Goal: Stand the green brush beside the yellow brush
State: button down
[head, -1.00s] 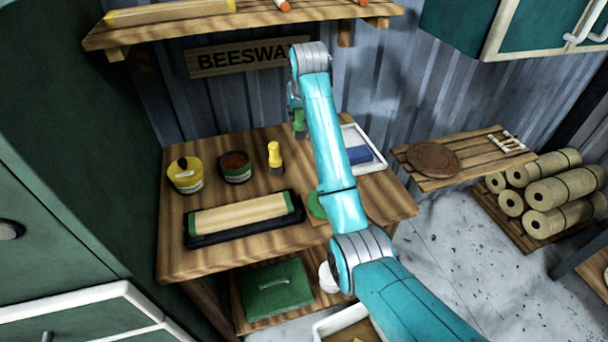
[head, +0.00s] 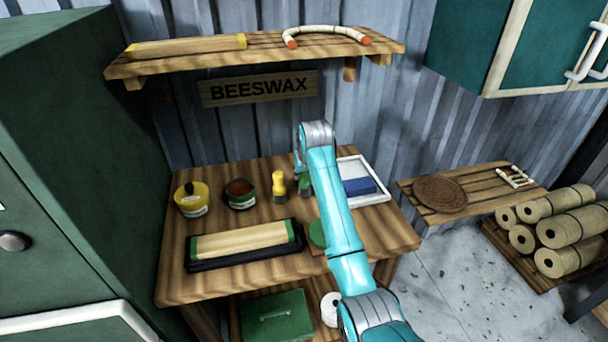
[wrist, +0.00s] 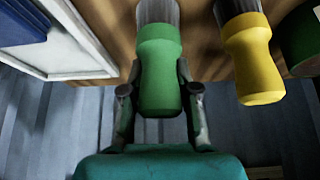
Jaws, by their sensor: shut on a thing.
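The green brush (wrist: 160,75) is upright, bristles down, between the two fingers of my gripper (wrist: 160,105), which is shut on its handle. In the head view the green brush (head: 306,187) is partly hidden by my arm, and my gripper (head: 299,172) is above the table's back part. The yellow brush (head: 279,184) stands upright on the table just left of the green one. It also shows in the wrist view (wrist: 254,60), to the right, with a small gap between the two. Whether the green bristles touch the table is hard to tell.
A white tray (head: 374,197) with a blue block (head: 359,186) lies right of the brushes. A dark green tin (head: 240,194) and a yellow tin (head: 192,200) stand left. A padded board (head: 240,243) lies in front. A shelf (head: 270,50) hangs above.

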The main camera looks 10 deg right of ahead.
jog(key=shift+f, duration=0.3)
jog(key=shift+f, duration=0.15)
jog(key=c, duration=0.9)
grip_release()
jog(key=shift+o, duration=0.2)
jog(key=v, duration=1.2)
